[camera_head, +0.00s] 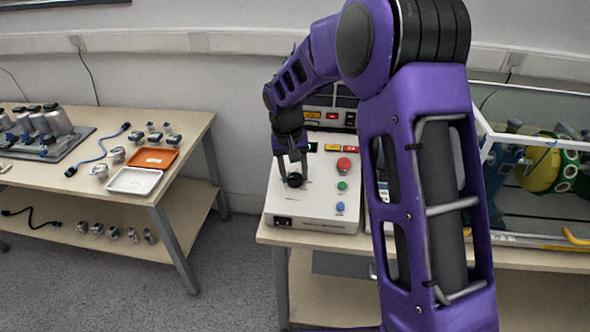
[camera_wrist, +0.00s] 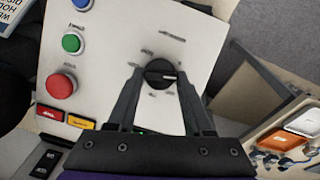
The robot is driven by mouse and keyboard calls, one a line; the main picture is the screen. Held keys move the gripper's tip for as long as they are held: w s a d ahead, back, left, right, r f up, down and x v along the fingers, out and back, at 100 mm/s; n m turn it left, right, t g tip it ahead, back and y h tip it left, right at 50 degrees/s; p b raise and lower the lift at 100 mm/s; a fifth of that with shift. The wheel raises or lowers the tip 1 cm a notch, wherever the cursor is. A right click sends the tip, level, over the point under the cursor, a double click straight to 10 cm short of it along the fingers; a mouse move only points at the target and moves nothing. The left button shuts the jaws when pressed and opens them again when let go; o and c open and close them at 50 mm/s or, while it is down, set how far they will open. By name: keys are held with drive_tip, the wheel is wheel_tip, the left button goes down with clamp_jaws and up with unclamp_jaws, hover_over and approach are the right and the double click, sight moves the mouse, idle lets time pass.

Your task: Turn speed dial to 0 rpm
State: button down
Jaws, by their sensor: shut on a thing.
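The black speed dial (camera_head: 295,180) sits on the top panel of the white control box (camera_head: 312,210), at its left side. In the wrist view the round dial (camera_wrist: 160,73) shows a light pointer line toward the right of the picture. Small printed marks surround it but are too blurred to read. My gripper (camera_head: 292,172) reaches down over the box from above. In the wrist view its two fingers (camera_wrist: 160,80) stand on either side of the dial, shut on it.
A red button (camera_head: 344,164), a green button (camera_head: 342,186) and a blue button (camera_head: 340,207) are right of the dial. A machine behind a clear guard (camera_head: 535,165) stands at the right. A left table holds an orange tray (camera_head: 153,158) and a white tray (camera_head: 134,181).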

drive_tip(key=n+h, duration=0.1)
drive_tip(key=n, duration=0.4)
drive_tip(key=shift+a+n+t+h, duration=0.2)
drive_tip(key=shift+n+t+h, duration=0.1)
drive_tip(key=shift+h, duration=0.1)
idle(0.4)
drive_tip(key=shift+c, duration=1.5)
unclamp_jaws()
drive_tip(key=p+v, duration=0.2)
drive_tip(key=v, duration=1.5)
drive_tip(key=shift+a, duration=0.25)
drive_tip(key=shift+s+r, duration=0.1)
drive_tip(key=shift+s, duration=0.05)
